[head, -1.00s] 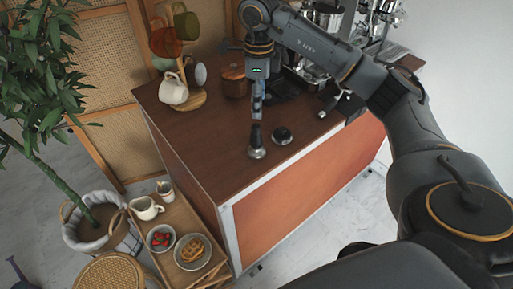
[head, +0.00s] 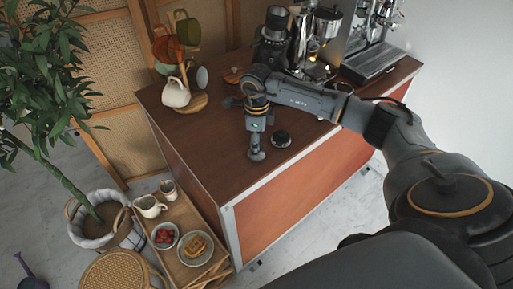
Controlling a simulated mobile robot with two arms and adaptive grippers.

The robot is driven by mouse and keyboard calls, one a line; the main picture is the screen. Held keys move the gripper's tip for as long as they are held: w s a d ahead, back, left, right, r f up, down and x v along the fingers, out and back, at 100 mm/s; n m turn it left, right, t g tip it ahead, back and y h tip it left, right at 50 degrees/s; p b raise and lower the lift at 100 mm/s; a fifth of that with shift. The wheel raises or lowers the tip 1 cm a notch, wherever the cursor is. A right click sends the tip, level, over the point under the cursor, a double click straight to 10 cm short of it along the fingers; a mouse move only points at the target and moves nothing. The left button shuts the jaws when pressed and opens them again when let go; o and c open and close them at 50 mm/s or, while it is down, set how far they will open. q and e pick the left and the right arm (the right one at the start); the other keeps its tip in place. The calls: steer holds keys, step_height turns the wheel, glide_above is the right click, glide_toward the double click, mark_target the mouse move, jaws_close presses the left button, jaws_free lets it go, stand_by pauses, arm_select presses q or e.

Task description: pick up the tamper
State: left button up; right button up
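The tamper (head: 256,155) stands upright on the brown cart top (head: 200,140), near its front edge. Its round metal base shows, and its dark handle is mostly hidden by my gripper. My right gripper (head: 255,143) points down from above, right at the tamper's handle. I see it edge-on, so whether its fingers are closed on the handle cannot be told. The tamper's base appears to rest on the cart top. My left gripper is not in view.
A round black puck-like tool (head: 281,139) sits just right of the tamper. A mug tree (head: 193,101) stands back left, and a coffee grinder (head: 272,36) and espresso machine (head: 372,55) stand behind. The left cart top is clear.

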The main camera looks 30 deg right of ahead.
jaws_close()
steer(key=shift+w, duration=0.1)
stand_by(0.3)
